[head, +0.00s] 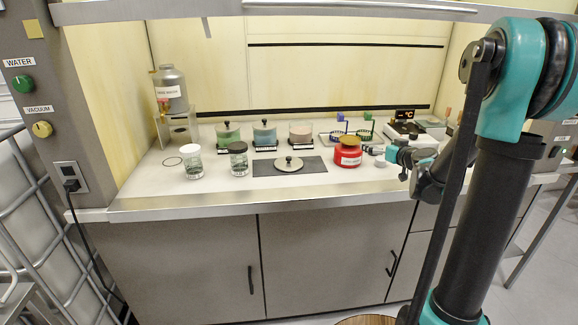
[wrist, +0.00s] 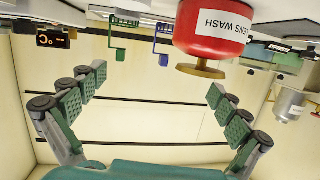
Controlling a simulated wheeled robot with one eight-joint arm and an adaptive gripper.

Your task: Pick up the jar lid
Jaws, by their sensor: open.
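A round, pale metal lid with a dark knob (head: 289,165) lies flat on a dark mat (head: 314,168) near the front of the bench in the head view. I cannot make it out in the wrist view. My gripper (wrist: 157,98) is open, with its green padded fingers spread wide and nothing between them. In the head view its wrist is at the bench's front right, right of the lid and apart from it; its fingers are hard to make out there.
A red lens wash jar (head: 348,153) stands between lid and gripper; it also shows upside down in the wrist view (wrist: 214,32). Two glass jars with lids (head: 238,160) (head: 192,163) stand left. Coloured canisters (head: 264,134) and racks (head: 347,134) line the back.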

